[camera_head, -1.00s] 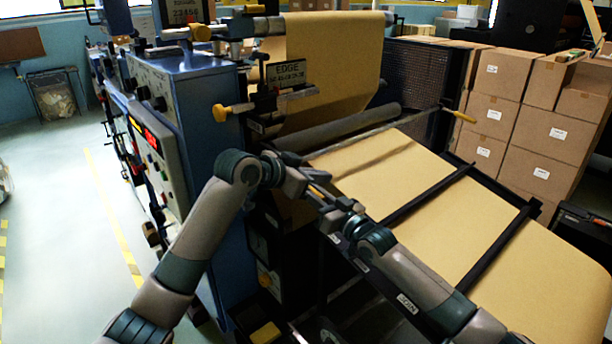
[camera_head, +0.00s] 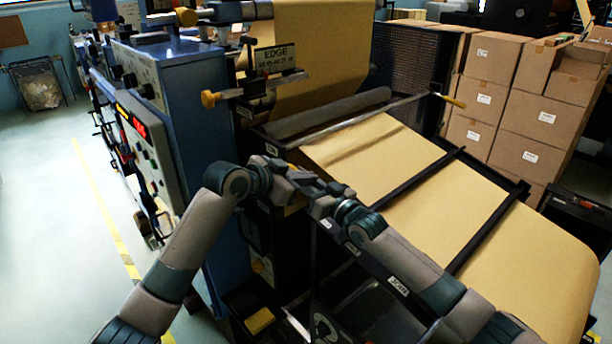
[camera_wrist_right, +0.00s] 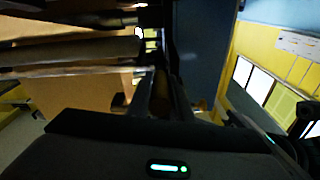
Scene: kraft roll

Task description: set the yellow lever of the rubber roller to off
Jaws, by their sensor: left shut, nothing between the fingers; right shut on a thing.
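The grey roller (camera_head: 330,112), which looks like the rubber roller, lies across the machine at the upper edge of the sloping kraft sheet; it also shows in the right wrist view (camera_wrist_right: 75,53). A yellow-handled lever (camera_head: 449,99) sticks out at its far right end. My left gripper (camera_head: 304,181) is shut and empty in front of the near end of the machine. My right gripper (camera_wrist_right: 165,95) is shut on a narrow, dark brownish thing, too shadowed to identify. In the head view the two hands overlap below the roller's near end, hiding that spot.
Black bars cross the kraft sheet (camera_head: 385,160). Stacked cartons (camera_head: 535,105) stand behind at the right. The floor at the left is clear.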

